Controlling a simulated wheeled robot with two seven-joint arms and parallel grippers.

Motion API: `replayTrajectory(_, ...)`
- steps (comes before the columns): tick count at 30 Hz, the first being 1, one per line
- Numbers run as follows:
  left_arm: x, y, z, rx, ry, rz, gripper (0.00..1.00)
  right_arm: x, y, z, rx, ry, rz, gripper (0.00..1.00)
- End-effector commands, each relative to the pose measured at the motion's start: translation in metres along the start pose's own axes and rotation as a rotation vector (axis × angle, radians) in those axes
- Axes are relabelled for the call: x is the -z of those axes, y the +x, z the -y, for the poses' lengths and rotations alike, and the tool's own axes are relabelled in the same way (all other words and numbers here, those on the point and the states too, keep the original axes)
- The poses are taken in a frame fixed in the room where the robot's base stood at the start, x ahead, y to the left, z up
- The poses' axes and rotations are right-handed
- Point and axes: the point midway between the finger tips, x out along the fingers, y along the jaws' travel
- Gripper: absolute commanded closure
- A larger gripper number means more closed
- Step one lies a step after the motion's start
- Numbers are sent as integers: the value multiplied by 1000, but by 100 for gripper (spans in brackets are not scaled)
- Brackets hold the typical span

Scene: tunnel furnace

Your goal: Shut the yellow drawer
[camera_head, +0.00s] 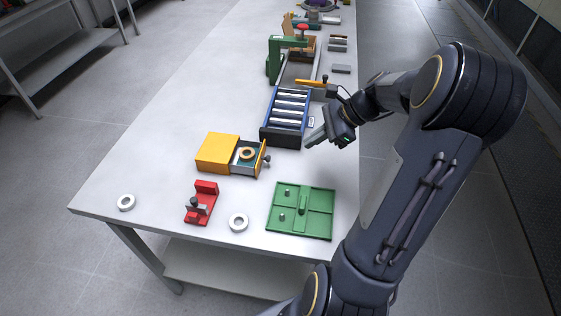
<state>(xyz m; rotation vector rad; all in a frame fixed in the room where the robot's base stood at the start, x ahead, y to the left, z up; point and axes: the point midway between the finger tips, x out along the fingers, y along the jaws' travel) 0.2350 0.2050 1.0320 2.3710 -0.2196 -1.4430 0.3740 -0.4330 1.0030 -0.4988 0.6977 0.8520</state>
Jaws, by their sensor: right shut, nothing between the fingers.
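The yellow drawer unit (217,152) sits on the near part of the white table. Its drawer (246,161) is pulled out toward the right. A brass-coloured ring (247,153) lies in it. The drawer front is yellow with a dark knob (267,160) facing right. My right gripper (310,141) is shut and empty, to the right of the drawer front and a little farther back, apart from the knob. My left gripper is not in view.
A blue-framed roller rack (285,116) stands just behind the drawer and beside my gripper. A green divided tray (300,211), a red fixture (201,203) and pale rings (238,222) (126,202) lie nearer. A green press (274,59) stands farther back.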

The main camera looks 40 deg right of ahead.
Motion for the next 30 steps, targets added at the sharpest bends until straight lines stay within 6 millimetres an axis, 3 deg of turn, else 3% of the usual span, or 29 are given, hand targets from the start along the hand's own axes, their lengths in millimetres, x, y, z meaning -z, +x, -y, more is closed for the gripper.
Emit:
replayTrajectory(1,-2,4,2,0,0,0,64,21,2,8,11,86,11,100)
replayTrajectory(2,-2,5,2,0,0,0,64,28,2,12,18,126,19,100)
replayTrajectory(6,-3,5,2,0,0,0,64,42,4,19,31,214,36,100)
replayTrajectory(11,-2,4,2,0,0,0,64,40,21,19,28,216,37,100)
replayTrajectory(23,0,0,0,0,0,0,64,37,104,22,26,213,36,100)
replayTrajectory(30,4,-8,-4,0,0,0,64,13,123,28,30,211,34,100)
